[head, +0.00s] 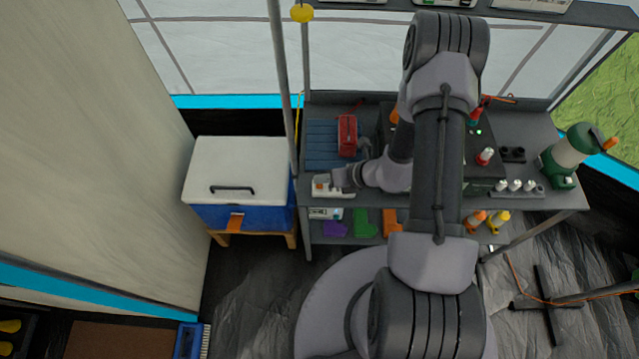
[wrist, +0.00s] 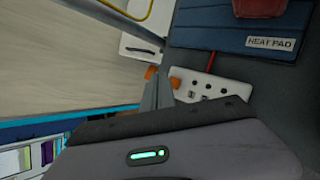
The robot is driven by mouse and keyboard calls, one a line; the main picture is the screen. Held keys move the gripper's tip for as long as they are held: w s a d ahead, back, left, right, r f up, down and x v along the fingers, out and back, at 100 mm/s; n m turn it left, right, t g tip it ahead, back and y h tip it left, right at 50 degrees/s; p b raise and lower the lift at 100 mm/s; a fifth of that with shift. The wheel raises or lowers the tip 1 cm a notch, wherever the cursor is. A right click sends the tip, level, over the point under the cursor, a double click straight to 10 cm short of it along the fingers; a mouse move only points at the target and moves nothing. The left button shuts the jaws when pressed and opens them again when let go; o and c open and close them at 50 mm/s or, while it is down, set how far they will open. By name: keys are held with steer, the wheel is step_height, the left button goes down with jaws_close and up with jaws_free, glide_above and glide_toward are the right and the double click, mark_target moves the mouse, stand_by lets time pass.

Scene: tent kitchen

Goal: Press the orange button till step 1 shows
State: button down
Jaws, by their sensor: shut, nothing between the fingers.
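A white box (head: 330,193) sits at the left front of the table's grey top, with an orange button (head: 321,180) at its left end. In the wrist view the white box (wrist: 225,88) shows dark round spots and small marks; no step number can be read. Orange (wrist: 175,83) shows right beside my fingertips, partly hidden by them. My gripper (head: 338,179) is shut and empty, its tips over the left part of the box near the button. In the wrist view my gripper (wrist: 160,80) covers part of the box's left end. I cannot tell whether it touches the button.
A blue heat pad (wrist: 225,38) with a red item (head: 347,135) lies behind the box. A blue cooler (head: 250,215) with a white lid stands left, beyond a grey upright pole (head: 282,70). A lower shelf holds colored pieces.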

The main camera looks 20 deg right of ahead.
steer(key=shift+f, duration=0.1)
stand_by(0.7)
steer(key=shift+f+b, duration=0.3)
steer(key=shift+b, duration=0.1)
steer(key=shift+f+b, duration=0.45)
steer(key=shift+f, duration=0.05)
stand_by(0.5)
steer(key=shift+r, duration=0.15)
steer(key=shift+r+p, duration=0.65)
steer(key=shift+r, duration=0.15)
steer(key=shift+r+p, duration=1.9)
steer(key=shift+r, duration=0.65)
steer(key=shift+f, duration=0.1)
